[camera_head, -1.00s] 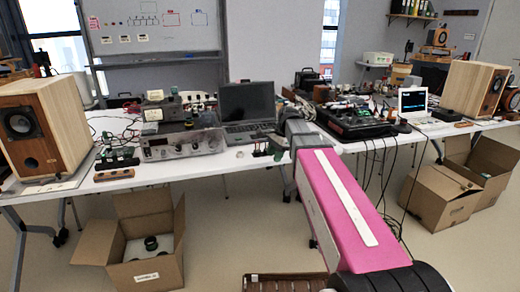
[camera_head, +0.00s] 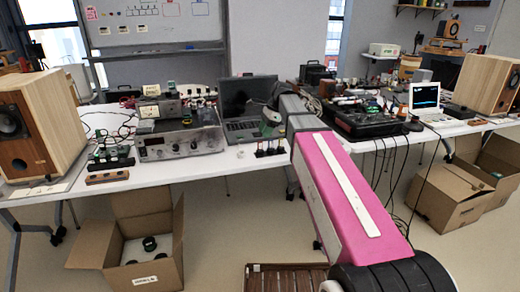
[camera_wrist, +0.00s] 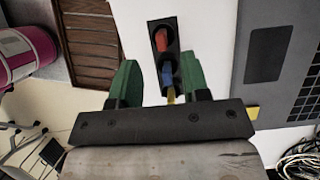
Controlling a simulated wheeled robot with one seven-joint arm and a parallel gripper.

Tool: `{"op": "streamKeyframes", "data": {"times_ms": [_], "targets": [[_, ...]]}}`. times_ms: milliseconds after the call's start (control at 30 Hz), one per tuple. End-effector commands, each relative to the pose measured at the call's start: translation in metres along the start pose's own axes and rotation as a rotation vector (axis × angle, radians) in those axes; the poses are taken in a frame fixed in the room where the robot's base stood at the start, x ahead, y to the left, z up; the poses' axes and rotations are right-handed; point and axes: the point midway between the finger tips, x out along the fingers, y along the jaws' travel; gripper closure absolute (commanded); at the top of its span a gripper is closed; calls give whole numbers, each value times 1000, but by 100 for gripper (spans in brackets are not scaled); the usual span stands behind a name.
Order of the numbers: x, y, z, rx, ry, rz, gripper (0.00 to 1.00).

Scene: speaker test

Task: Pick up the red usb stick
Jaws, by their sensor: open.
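In the wrist view a red stick (camera_wrist: 161,40), likely the usb stick, stands in a narrow black holder (camera_wrist: 158,22) on the white table. A blue stick (camera_wrist: 168,73) and a yellow one (camera_wrist: 171,95) stand in line nearer my gripper. My gripper (camera_wrist: 160,62) is open, its two green fingers to either side of the row, with nothing held. In the head view my gripper (camera_head: 270,124) is partly hidden by my arm, near small dark items on the table.
A laptop (camera_head: 247,115) stands close by; its touchpad (camera_wrist: 266,55) shows right of my fingers. A grey instrument (camera_head: 180,144) sits left of it, and a black mixer-like device (camera_head: 360,120) right. Wooden speakers (camera_head: 45,125) stand toward the table ends. Open cardboard boxes (camera_head: 150,205) are on the floor.

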Motion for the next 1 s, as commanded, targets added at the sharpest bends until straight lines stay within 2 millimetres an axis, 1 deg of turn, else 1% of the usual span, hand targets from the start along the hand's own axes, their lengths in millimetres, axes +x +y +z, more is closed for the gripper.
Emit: {"op": "streamKeyframes", "data": {"times_ms": [33, 100, 367, 600, 667, 767, 933, 967, 1000], "targets": [[8, 1, 0, 0, 0, 2, 57], [16, 1, 0, 0, 0, 2, 57], [31, 0, -2, 0, 1, 1, 57], [62, -1, -5, -1, 0, 2, 57], [68, -1, -5, -1, 1, 1, 57], [72, -2, -5, -1, 1, 0, 57], [72, -2, -5, -1, 1, -1, 57], [72, -2, -5, -1, 1, -1, 67], [72, -2, -5, -1, 1, -1, 80]]}}
